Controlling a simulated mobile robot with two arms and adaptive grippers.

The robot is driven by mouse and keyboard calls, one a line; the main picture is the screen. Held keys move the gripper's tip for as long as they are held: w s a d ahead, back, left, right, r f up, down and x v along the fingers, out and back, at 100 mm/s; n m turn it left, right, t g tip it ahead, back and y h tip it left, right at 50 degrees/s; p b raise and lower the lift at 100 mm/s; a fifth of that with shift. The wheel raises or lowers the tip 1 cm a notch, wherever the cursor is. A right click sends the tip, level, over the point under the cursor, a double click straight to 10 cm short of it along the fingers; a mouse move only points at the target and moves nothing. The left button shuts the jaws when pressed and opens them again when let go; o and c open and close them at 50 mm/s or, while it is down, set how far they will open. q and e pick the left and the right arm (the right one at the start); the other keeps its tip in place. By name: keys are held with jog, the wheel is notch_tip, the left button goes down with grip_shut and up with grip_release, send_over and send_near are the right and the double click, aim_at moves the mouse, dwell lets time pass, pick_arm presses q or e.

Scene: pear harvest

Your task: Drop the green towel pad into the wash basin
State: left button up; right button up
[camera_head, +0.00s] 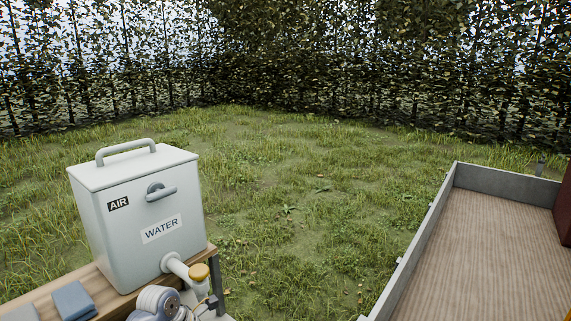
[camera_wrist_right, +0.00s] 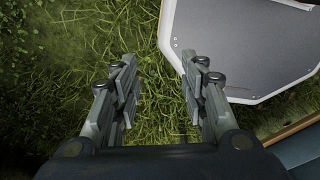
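No green towel pad and no wash basin can be made out in either view. My right gripper (camera_wrist_right: 159,64) shows in the right wrist view with its two fingers apart. It is empty, with only grass seen between the fingers. My left gripper does not show clearly; only a rounded grey and white mechanical part, possibly of my arm, is at the bottom edge of the head view, below the tank spout. A folded blue-grey cloth (camera_head: 74,300) lies on the wooden bench at the lower left of the head view.
A flat bed with low grey walls (camera_head: 506,181) is at the right. Open grass (camera_head: 300,215) lies between, with a leafy hedge behind.

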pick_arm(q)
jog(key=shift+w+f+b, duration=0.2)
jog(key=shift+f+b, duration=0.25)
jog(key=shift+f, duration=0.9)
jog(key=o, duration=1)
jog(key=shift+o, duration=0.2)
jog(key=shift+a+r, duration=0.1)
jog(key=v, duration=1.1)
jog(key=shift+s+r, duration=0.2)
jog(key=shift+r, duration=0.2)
pick_arm(e)
jog(key=w, duration=0.1)
jog(key=w+f, duration=0.1)
jog(key=w, duration=0.1)
jog(key=shift+w+a+f, duration=0.1)
jog(key=shift+a+f, duration=0.15)
